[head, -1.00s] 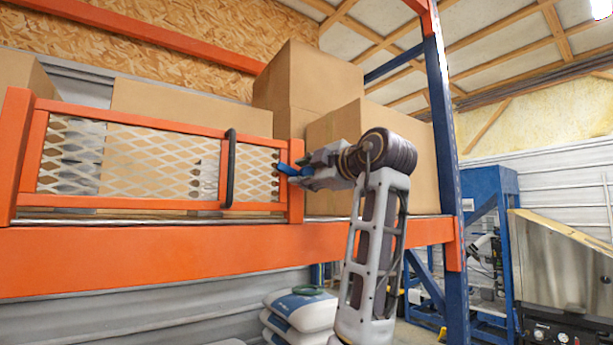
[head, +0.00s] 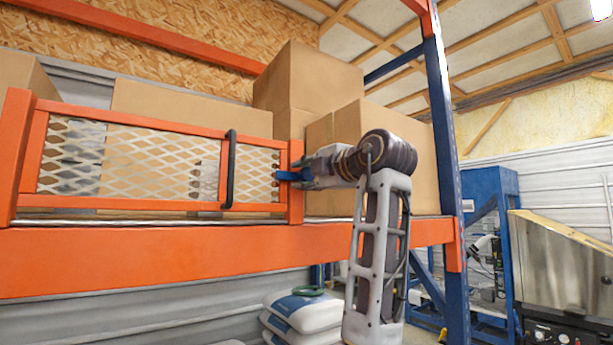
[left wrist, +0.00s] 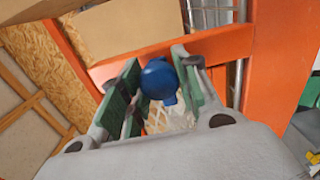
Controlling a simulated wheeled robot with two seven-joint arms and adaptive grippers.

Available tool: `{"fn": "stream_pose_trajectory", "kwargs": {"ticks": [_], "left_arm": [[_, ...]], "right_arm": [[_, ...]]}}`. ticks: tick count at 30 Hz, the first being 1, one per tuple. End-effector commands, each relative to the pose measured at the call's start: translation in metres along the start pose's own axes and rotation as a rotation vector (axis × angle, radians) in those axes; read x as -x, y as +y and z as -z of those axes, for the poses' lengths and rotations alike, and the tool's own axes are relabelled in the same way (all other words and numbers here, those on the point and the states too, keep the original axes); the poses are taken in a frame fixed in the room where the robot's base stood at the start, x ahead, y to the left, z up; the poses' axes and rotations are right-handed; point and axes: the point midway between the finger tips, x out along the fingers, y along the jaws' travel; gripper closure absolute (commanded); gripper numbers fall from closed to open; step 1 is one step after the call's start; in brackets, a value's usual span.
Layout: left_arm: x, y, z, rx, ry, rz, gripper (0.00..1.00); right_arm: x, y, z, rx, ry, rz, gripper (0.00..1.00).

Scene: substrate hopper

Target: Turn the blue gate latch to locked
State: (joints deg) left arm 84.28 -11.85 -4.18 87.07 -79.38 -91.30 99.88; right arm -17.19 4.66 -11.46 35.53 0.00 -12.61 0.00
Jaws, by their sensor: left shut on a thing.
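The blue gate latch (head: 287,175) sits at the right end post of the orange mesh gate (head: 296,155). Its visible part points left and lies about level in the head view. My left gripper (head: 300,174) reaches it from the right and is shut on it. In the left wrist view the latch's round blue end (left wrist: 158,80) shows between the two green-padded fingers (left wrist: 160,84). The fingers hide part of the latch in the head view. My right gripper is not in view.
A black handle (head: 230,170) stands upright on the gate. Cardboard boxes (head: 310,85) fill the shelf behind. The orange shelf beam (head: 180,262) runs below the gate, and a blue rack post (head: 446,150) stands to the right. White sacks (head: 305,312) lie below.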

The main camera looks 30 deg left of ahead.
Motion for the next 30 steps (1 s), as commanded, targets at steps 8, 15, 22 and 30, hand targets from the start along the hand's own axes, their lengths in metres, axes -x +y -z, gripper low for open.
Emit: {"fn": "stream_pose_trajectory", "kwargs": {"ticks": [8,15,22,30], "left_arm": [[0.0,-0.002,0.0,-0.001,0.001,0.005,0.53],[0.0,-0.001,0.0,-0.001,0.001,0.003,0.46],[0.002,-0.001,0.0,-0.001,0.0,0.002,0.46],[0.022,0.0,0.0,-0.001,-0.001,0.001,0.46]], "right_arm": [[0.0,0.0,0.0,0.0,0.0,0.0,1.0],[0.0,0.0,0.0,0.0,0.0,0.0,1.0],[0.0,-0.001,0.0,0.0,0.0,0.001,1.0],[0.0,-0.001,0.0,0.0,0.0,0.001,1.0]]}}
